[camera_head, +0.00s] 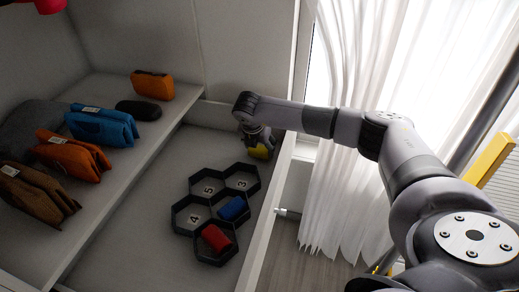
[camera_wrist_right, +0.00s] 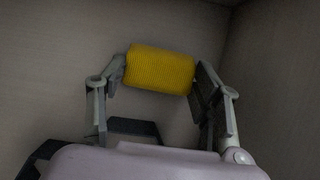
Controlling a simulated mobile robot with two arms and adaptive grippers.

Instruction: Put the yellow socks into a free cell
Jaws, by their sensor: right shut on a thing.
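The yellow socks (camera_head: 259,152) are a rolled, ribbed bundle at the far end of the lower shelf in the head view. My right gripper (camera_head: 257,144) is shut on them. In the right wrist view the yellow socks (camera_wrist_right: 160,70) sit between both fingers of my right gripper (camera_wrist_right: 160,78). A dark hexagonal cell organizer (camera_head: 178,219) lies nearer on the lower shelf. Blue socks (camera_head: 232,208) lie in its right middle cell and red socks (camera_head: 216,238) in its nearest cell. The cells marked 3, 4 and 5 look empty. My left gripper is not in view.
An upper shelf on the left holds an orange pouch (camera_head: 152,86), a black case (camera_head: 138,110), and folded blue (camera_head: 101,125), orange (camera_head: 73,155) and brown (camera_head: 37,192) items. A raised panel edge (camera_head: 270,220) borders the lower shelf on the right. White curtains (camera_head: 345,130) hang beyond it.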

